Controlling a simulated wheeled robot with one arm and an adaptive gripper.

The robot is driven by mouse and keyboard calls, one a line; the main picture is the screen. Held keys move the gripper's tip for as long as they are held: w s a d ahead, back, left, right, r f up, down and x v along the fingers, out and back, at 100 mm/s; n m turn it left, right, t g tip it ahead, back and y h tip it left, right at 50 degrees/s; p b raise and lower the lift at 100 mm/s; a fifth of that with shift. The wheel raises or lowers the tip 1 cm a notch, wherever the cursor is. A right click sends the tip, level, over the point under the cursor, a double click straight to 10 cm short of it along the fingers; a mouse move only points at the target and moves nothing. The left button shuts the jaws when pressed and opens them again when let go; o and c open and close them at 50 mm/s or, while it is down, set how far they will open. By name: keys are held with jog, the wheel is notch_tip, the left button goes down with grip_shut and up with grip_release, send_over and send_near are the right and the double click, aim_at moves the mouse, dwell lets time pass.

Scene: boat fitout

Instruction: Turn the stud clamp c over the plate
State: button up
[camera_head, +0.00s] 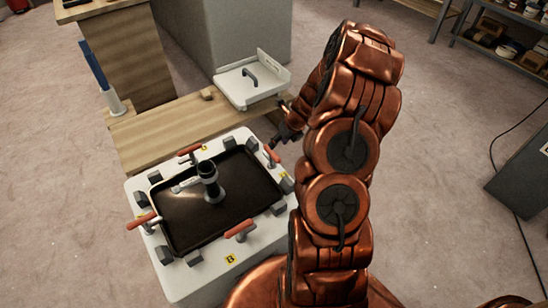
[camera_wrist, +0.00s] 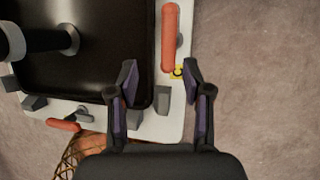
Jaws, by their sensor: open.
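The dark plate (camera_head: 225,200) lies in a white frame (camera_head: 170,284), with several red-handled clamps around it. The right-hand clamp's handle (camera_head: 271,153) lies along the frame's edge, beside the plate. It also shows in the wrist view (camera_wrist: 170,37), next to a yellow label (camera_wrist: 178,72). The label's letter is too small to read surely, so I cannot confirm this is clamp c. My gripper (camera_head: 287,131) is near this clamp, and my arm hides part of that side. In the wrist view, its open, empty fingers (camera_wrist: 160,74) stand apart below the handle.
A black upright post (camera_head: 210,181) stands on the plate. The front clamp handle (camera_head: 240,229) is near label B (camera_head: 230,258). Grey blocks line the frame. A wooden bench (camera_head: 165,130) and white tray (camera_head: 245,93) stand behind.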

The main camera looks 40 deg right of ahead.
aim_at(273, 153)
jog(key=shift+m, duration=0.3)
jog(key=x, duration=0.3)
jog(key=b+x, duration=0.1)
jog(key=x, duration=0.1)
jog(key=d+b+x, duration=0.1)
jog(key=x, duration=0.2)
jog(key=shift+s+d+f, duration=0.1)
jog(key=shift+f, duration=0.4)
grip_shut()
